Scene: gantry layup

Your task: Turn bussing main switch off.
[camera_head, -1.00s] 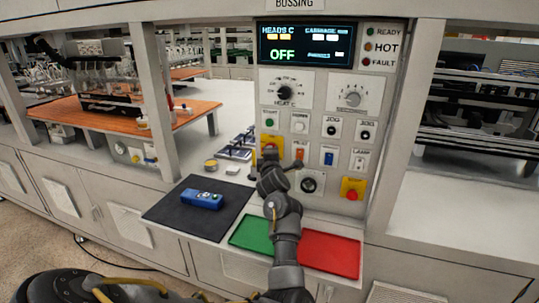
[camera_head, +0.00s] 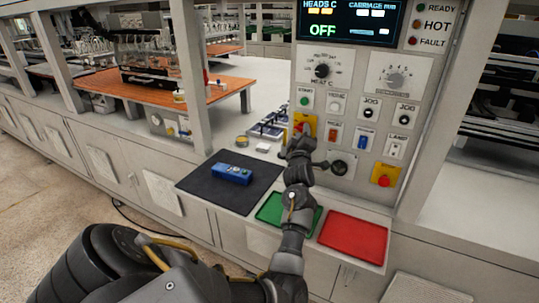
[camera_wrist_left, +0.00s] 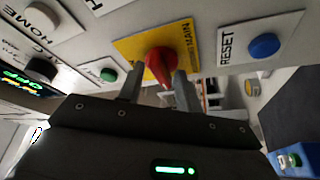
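The bussing main switch is a red rotary knob (camera_wrist_left: 160,66) on a yellow plate (camera_wrist_left: 128,48) in the left wrist view, its lettering partly legible. In the head view the yellow plate (camera_head: 310,119) shows on the control panel, with the knob largely hidden by my gripper. My left gripper (camera_wrist_left: 159,74) has one finger on each side of the knob, with the tips at the knob. The fingers are apart; I cannot tell whether they touch or press the knob. The panel display (camera_head: 350,22) reads OFF in green. My right gripper is not in view.
Close to the switch are a green button (camera_wrist_left: 108,75) and a blue RESET button (camera_wrist_left: 263,45). A red mushroom button (camera_head: 384,181) sits lower right. Below are a green tray (camera_head: 272,207), a red tray (camera_head: 352,238) and a dark mat (camera_head: 205,182) with a blue device (camera_head: 232,174).

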